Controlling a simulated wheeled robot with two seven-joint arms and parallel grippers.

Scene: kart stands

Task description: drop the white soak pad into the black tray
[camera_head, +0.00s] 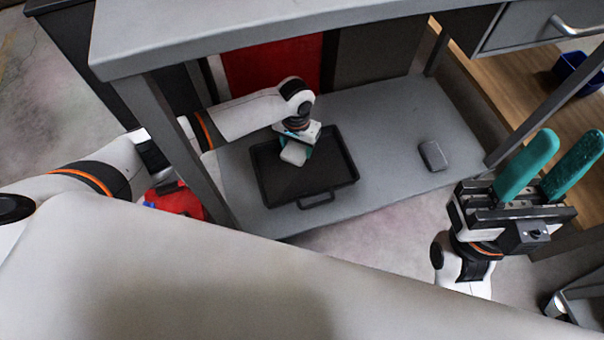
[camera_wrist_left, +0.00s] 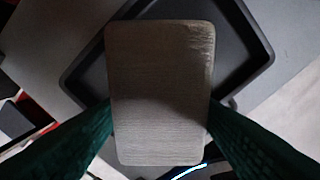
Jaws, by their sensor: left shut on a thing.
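The white soak pad (camera_head: 294,154) is held by my left gripper (camera_head: 305,148) above the black tray (camera_head: 328,189). In the left wrist view the pad (camera_wrist_left: 160,85) fills the middle, with the green fingers of my left gripper (camera_wrist_left: 160,135) on both its sides. The tray (camera_wrist_left: 250,35) shows behind the pad in that view, with part of it hidden. The tray lies on the grey lower shelf. My right gripper (camera_head: 545,168) is open and empty at the right, with its green fingers apart, away from the tray.
A small dark grey block (camera_head: 432,155) lies on the lower shelf (camera_head: 390,125) to the right of the tray. The grey upper top (camera_head: 230,40) and its legs frame the shelf. A red object (camera_head: 178,198) is near the left leg. A blue bin (camera_head: 577,72) stands at the far right.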

